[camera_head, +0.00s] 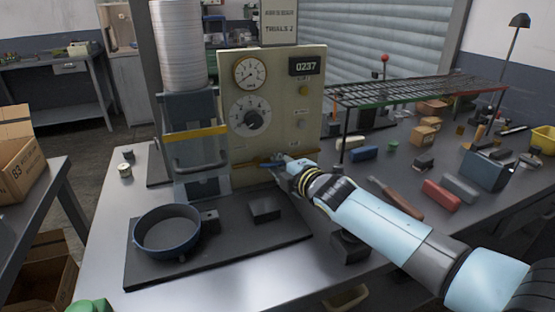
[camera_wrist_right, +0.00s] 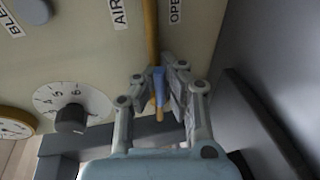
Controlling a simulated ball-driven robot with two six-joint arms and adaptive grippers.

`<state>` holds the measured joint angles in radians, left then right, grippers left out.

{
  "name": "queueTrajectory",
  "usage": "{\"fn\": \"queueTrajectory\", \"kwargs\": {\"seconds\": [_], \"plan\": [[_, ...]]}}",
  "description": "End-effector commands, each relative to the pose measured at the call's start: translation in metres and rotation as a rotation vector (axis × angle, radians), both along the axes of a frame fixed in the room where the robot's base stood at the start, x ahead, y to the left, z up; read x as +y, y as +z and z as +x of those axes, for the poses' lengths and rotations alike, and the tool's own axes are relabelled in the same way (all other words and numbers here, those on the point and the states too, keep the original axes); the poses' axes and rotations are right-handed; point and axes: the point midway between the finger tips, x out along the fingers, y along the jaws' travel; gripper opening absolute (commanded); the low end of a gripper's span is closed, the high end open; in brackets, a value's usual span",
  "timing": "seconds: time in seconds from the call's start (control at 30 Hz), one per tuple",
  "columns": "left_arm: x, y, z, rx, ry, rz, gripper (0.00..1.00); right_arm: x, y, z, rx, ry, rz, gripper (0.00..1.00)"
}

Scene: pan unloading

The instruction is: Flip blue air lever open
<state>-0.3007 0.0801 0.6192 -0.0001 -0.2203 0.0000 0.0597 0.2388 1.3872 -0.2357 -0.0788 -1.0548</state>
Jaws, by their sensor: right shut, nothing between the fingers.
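The blue air lever (camera_head: 263,164) is small and sits low on the front of the beige panel (camera_head: 285,125). In the right wrist view the blue lever (camera_wrist_right: 159,84) lies along a yellow pipe (camera_wrist_right: 151,35), near the AIR and OPEN labels. My right gripper (camera_head: 279,161) is at the lever, its fingers pointing at the panel. The fingers partly hide the lever. My left gripper is out of view.
A round dark pan (camera_head: 167,249) sits on a black base plate (camera_head: 140,275) in front of the press. A small dark block (camera_head: 264,209) stands below the lever. A wire rack (camera_head: 425,88) and several loose tools lie to the right.

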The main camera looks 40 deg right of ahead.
Motion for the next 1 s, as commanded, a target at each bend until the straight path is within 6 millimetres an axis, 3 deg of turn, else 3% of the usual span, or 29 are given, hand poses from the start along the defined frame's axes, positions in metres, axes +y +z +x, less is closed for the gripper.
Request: {"fn": "queueTrajectory", "kwargs": {"seconds": [0.27, 0.5, 0.83, 1.0], "plan": [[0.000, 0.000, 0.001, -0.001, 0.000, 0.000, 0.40, 0.000, -0.001, -0.001, -0.001, -0.001, 0.014, 0.01], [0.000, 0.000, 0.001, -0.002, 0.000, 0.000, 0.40, 0.000, -0.001, -0.001, -0.001, 0.000, 0.012, 0.33], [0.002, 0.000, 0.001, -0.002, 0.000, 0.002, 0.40, 0.000, -0.001, -0.005, -0.001, 0.000, 0.011, 0.33], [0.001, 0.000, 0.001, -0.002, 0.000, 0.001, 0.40, 0.002, 0.003, -0.031, 0.001, 0.000, 0.008, 0.33]]}}
